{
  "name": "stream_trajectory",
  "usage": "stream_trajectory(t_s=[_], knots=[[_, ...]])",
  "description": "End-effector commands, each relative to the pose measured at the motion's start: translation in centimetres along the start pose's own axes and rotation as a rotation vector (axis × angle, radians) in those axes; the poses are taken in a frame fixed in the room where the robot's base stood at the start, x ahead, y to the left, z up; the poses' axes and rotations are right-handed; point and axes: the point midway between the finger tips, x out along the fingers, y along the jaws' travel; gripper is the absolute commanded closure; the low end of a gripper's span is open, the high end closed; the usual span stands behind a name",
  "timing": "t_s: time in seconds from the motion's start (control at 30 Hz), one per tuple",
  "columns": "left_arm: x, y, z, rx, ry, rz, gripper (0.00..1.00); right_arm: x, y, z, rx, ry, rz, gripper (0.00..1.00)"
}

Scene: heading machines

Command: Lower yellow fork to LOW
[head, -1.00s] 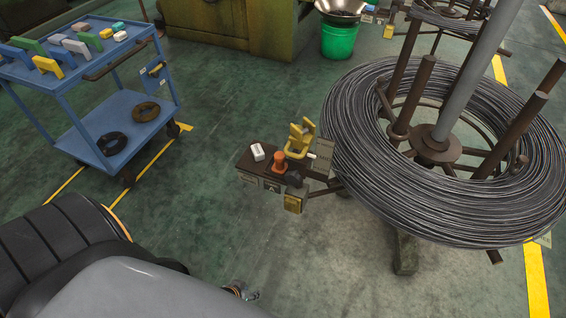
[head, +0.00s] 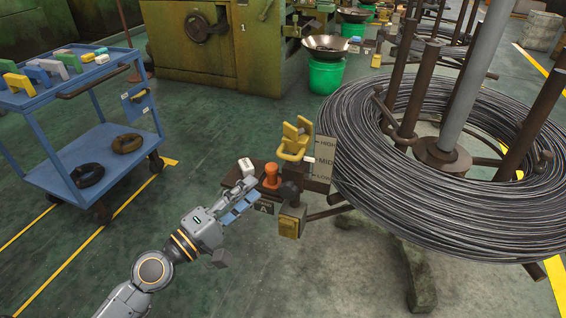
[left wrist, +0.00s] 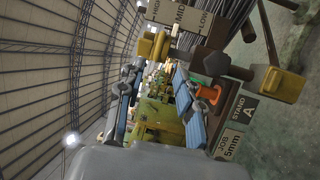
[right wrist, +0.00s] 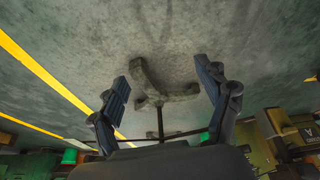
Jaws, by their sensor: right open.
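The yellow fork (head: 293,148) stands upright on a small dark stand beside the coil. Its prongs point up. It also shows in the left wrist view (left wrist: 152,46). Beside it is a scale plate (head: 322,160) marked HIGH, MID and LOW; the fork's lower part looks about level with MID in the head view. An orange knob (head: 271,177) stands in front of the fork. My left gripper (head: 241,201) is open and empty, left of the orange knob and apart from the fork. My right gripper (right wrist: 165,100) is open and empty, facing the floor and a stand leg.
A large wire coil (head: 450,225) on a reel stands right of the fork. A white block (head: 246,167) sits at the stand's left end. A blue cart (head: 85,190) is at the left, and a green bucket (head: 326,76) behind. The floor between is clear.

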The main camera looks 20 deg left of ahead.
Motion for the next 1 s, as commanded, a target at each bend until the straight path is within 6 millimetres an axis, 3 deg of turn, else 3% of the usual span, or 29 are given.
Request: stream_trajectory(t_s=[0.13,0.6,0.8,1.0], knots=[[2.6,0.8,-0.1,0.000,0.001,0.003,0.64,-2.1,0.2,0.2,0.002,-0.041,0.002,0.24],[9.6,0.3,-0.1,0.001,0.002,0.000,0.64,7.5,-0.3,1.8,-0.004,-0.088,-0.007,0.24],[12.1,0.2,-0.1,0.003,0.002,0.000,0.64,9.8,-0.4,2.7,-0.007,-0.097,-0.009,0.24],[13.1,0.0,0.0,0.004,0.001,-0.002,0.64,10.6,-0.5,3.2,-0.007,-0.101,-0.010,0.24]])
